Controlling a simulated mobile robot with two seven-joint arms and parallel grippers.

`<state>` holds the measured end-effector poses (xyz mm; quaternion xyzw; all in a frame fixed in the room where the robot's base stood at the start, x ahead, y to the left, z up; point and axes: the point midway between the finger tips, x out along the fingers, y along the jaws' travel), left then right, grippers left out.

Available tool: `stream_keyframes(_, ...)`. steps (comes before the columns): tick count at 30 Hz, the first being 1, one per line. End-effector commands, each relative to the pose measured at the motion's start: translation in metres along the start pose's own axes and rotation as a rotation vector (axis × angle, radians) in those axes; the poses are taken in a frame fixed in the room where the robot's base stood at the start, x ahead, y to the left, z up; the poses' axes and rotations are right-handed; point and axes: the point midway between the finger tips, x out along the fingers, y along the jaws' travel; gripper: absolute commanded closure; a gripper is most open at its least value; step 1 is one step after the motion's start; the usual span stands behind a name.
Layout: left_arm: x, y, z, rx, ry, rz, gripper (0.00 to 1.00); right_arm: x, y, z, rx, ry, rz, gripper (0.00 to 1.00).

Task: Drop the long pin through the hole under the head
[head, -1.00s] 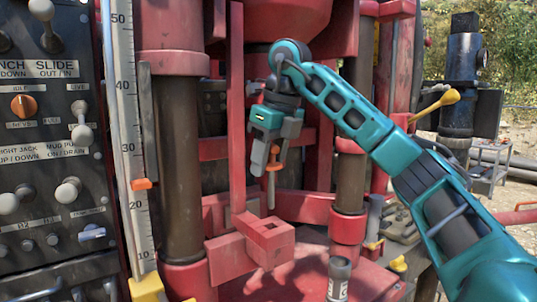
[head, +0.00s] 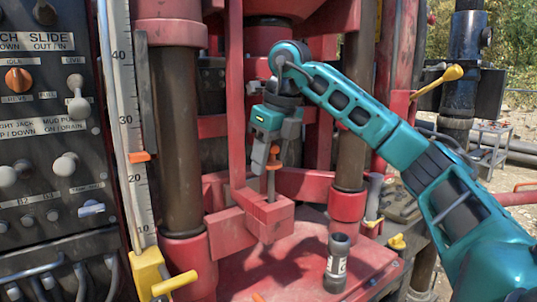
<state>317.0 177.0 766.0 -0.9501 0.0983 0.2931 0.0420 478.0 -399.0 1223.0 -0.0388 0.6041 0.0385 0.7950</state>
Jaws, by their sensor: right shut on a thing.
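The long pin (head: 271,184) hangs upright, with an orange upper part and a thin brownish shaft. My right gripper (head: 272,156) is shut on its upper part. Below it, a red block (head: 268,219) juts out from a red upright, under the big red head (head: 280,7) at the top. The pin's lower end meets the top face of the block in the picture, where the hole is. I cannot tell whether the tip is inside the hole or just in front of or above it. My left gripper is not in view.
Dark vertical columns (head: 178,150) stand on both sides of the block. A control panel (head: 45,130) and a measuring scale (head: 128,130) are at the left. A dark cylinder (head: 337,262) stands on the red base plate (head: 290,285), with a yellow-handled lever (head: 440,80) at the right.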

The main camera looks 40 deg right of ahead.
Motion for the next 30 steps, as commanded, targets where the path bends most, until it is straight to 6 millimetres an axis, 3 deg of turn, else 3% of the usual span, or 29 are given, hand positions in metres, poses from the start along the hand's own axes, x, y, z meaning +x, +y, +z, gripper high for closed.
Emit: stream_keyframes(30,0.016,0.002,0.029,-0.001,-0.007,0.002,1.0,0.05,0.001,-0.014,0.0,-0.002,0.0,0.9)
